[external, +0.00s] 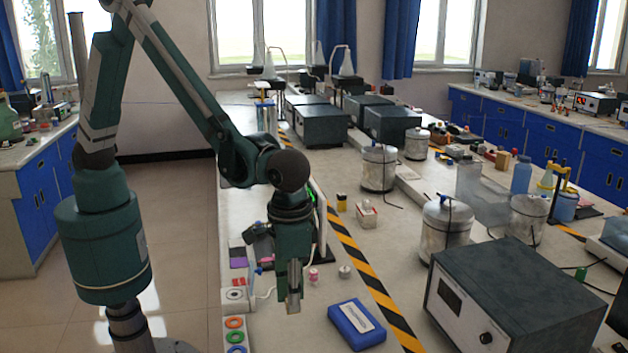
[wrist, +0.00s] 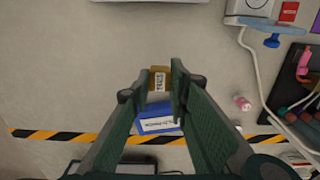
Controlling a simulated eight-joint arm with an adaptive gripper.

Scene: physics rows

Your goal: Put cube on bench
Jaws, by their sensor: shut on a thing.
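My gripper (external: 292,296) hangs pointing down over the near part of the long pale bench (external: 330,268). In the wrist view my gripper (wrist: 160,80) is closed on a small tan cube (wrist: 160,78) with a white printed label, which sits between the fingertips. In the external view the fingers mostly hide the cube; only a small light patch shows at their lower end. The cube appears to be above the bench top, but I cannot tell the exact gap.
A blue box with a white label (external: 357,324) lies just right of my gripper. Coloured rings (external: 235,337) and a white device (external: 236,295) are at left. A large grey instrument (external: 515,300) stands right, beyond the yellow-black stripe (external: 365,270). Small pink (external: 313,276) items lie behind.

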